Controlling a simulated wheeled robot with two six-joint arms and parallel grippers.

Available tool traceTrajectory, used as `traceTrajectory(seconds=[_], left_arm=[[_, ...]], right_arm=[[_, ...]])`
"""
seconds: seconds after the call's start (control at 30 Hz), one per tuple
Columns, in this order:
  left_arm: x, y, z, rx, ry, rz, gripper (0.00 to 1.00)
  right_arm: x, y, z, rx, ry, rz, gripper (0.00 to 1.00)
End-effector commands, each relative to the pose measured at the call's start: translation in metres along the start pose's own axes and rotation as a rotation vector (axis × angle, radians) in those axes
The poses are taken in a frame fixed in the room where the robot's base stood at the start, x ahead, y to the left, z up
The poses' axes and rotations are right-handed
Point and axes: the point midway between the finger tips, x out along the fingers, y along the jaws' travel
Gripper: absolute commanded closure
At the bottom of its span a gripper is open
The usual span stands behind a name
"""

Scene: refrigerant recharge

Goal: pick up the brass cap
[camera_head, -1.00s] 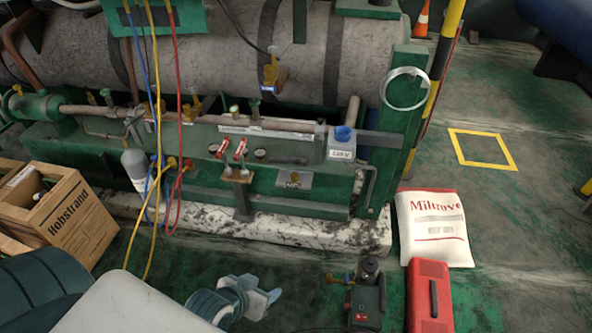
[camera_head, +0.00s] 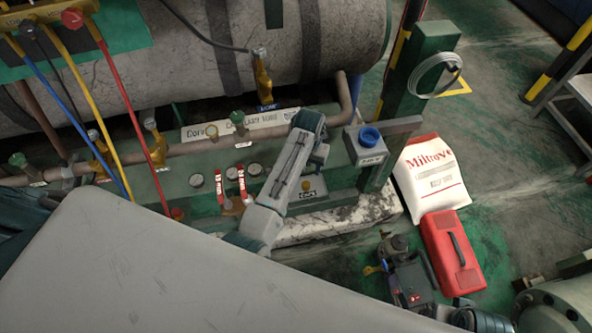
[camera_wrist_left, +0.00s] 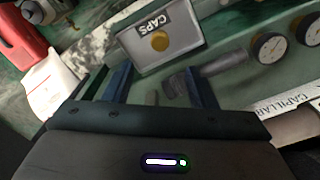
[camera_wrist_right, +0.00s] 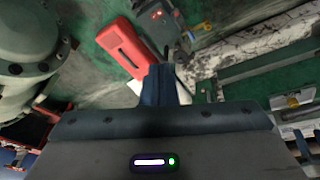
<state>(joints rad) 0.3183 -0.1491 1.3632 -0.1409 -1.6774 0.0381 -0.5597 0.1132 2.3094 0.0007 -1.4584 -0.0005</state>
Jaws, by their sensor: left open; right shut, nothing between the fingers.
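The brass cap (camera_wrist_left: 160,41) is a small round golden piece on a grey tray (camera_wrist_left: 147,62) labelled CAPS. In the head view the brass cap (camera_head: 307,185) shows on the same tray on the front of the green bench. My left gripper (camera_wrist_left: 159,72) is open and empty. Its two blue fingers point towards the tray, with the cap ahead of the gap between them. In the head view my left gripper (camera_head: 317,157) is above and close to the tray, partly hidden by its wrist. My right gripper (camera_wrist_right: 163,70) is shut and empty, away from the tray.
Gauges (camera_head: 195,180) and red-handled valves (camera_head: 242,181) sit left of the tray. A grey box with a blue knob (camera_head: 370,136) stands to its right. A white sack (camera_head: 432,185), a red case (camera_head: 455,252) and a pump (camera_head: 405,270) are on the floor at right.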

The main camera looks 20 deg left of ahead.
Motion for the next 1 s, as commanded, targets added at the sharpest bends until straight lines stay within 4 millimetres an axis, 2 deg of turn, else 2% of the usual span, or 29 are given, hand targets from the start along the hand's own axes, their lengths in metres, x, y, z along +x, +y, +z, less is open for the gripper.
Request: traceTrajectory(seconds=[0.07,0.3,0.6,0.8,1.0], left_arm=[[0.005,0.002,-0.002,0.002,-0.010,-0.002,0.48],[0.043,0.001,-0.001,0.002,-0.011,-0.002,0.48],[0.071,0.000,0.001,0.002,-0.010,-0.002,0.48],[0.100,-0.001,0.002,0.002,-0.009,-0.003,0.48],[0.107,-0.001,0.002,0.001,-0.007,-0.002,0.48]], right_arm=[[-0.003,0.001,0.000,-0.002,-0.001,0.003,1.00],[-0.025,0.000,-0.001,-0.004,0.016,0.003,1.00],[-0.045,0.000,-0.001,-0.007,0.029,0.004,1.00],[-0.037,-0.007,-0.004,-0.002,0.079,-0.020,1.00],[-0.036,-0.009,-0.006,0.000,0.098,-0.028,1.00]])
